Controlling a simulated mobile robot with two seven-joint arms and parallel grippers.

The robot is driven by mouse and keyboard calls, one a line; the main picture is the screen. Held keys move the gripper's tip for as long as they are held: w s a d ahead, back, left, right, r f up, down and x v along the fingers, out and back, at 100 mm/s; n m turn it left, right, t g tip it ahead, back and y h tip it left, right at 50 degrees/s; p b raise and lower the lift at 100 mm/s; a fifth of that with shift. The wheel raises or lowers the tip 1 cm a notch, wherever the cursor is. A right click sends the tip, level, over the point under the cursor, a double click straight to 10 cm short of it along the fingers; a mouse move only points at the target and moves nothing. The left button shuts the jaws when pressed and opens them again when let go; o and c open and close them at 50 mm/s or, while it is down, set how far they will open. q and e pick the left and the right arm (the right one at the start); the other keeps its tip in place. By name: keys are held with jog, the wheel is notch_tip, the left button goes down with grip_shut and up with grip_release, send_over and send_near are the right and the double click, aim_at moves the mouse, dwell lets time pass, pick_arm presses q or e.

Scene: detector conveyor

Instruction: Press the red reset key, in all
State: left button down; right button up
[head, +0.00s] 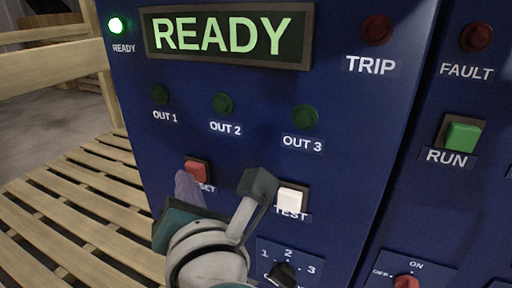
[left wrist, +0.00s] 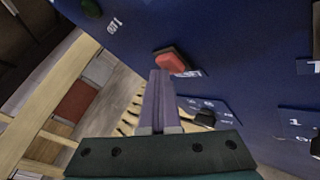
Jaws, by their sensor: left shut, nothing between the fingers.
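The red reset key (head: 197,172) sits in a dark frame on the blue panel, above a label partly hidden by my left gripper. The left gripper (head: 184,178) is shut and empty, its purple-grey fingers pointing at the panel at the key's lower left. In the left wrist view the closed fingertips (left wrist: 160,74) overlap the near edge of the red key (left wrist: 171,62). I cannot tell whether they touch it or whether the key is pushed in. The display (head: 228,36) reads READY and the READY lamp (head: 117,26) glows green. My right gripper is out of view.
The white TEST key (head: 292,198) is close to the right of the gripper. A rotary selector (head: 284,273) is below it. The green RUN key (head: 463,137) and dark TRIP lamp (head: 377,30) are farther right. A wooden slatted pallet (head: 75,215) lies at left.

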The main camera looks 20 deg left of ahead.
pick_arm(q)
jog(key=shift+s, duration=0.75)
jog(key=shift+s+a+p, duration=0.15)
jog(key=shift+s+p, duration=0.3)
jog(key=shift+s, duration=0.85)
jog(key=shift+s+a+p, duration=0.1)
jog(key=shift+s+p, duration=0.35)
jog(key=shift+s, duration=0.8)
